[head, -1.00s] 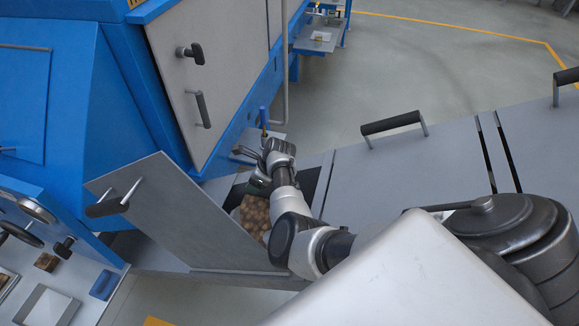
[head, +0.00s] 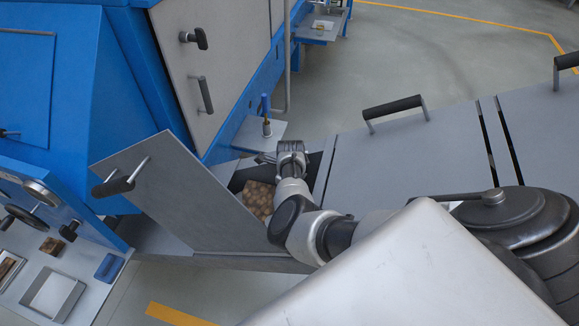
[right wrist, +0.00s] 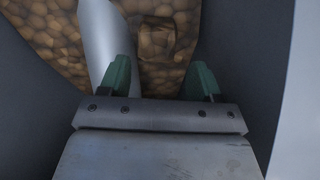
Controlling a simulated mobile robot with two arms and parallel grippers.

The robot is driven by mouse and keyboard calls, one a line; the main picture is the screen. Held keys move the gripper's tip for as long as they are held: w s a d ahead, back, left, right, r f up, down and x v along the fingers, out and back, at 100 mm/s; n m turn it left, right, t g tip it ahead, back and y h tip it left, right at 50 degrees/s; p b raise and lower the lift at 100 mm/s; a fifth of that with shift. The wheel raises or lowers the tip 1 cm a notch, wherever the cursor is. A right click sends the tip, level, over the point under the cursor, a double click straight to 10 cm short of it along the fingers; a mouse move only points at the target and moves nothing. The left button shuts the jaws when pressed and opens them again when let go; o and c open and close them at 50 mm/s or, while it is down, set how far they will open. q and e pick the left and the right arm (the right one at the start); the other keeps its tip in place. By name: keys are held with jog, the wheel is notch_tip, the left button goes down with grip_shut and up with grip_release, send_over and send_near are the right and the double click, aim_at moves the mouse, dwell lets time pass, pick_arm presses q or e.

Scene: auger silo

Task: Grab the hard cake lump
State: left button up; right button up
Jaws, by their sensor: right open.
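A brown, blocky lump (right wrist: 157,42) that looks like the hard cake lump lies among the rounded brown material (right wrist: 55,30) in the right wrist view. My right gripper (right wrist: 160,80) is open, with its two green fingertips apart and the lump ahead between them. No contact with the lump shows. In the head view the brown material (head: 258,197) shows in the open trough, and my right wrist (head: 290,155) is over the opening. The wrist hides the fingertips there, and I cannot make out the lump. My left gripper is not in view.
A grey shaft (right wrist: 103,45) crosses the material close to the left fingertip. A raised cover (head: 185,195) with a handle stands left of the opening. Flat closed covers (head: 400,165) lie to the right. The blue machine (head: 100,100) stands behind.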

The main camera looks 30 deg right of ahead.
notch_tip(320, 180, down, 2)
jog(key=shift+f+b, duration=0.15)
jog(key=shift+b, duration=0.25)
jog(key=f+b, duration=0.2)
jog(key=f, duration=0.1)
jog(key=f+b, duration=0.2)
jog(key=shift+a, duration=0.25)
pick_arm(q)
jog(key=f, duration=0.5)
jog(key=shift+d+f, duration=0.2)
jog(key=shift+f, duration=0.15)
pick_arm(e)
jog(key=shift+r, duration=0.1)
jog(key=shift+c, duration=0.2)
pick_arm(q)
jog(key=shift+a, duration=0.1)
pick_arm(e)
jog(key=c, duration=0.7)
jog(key=shift+r, duration=0.1)
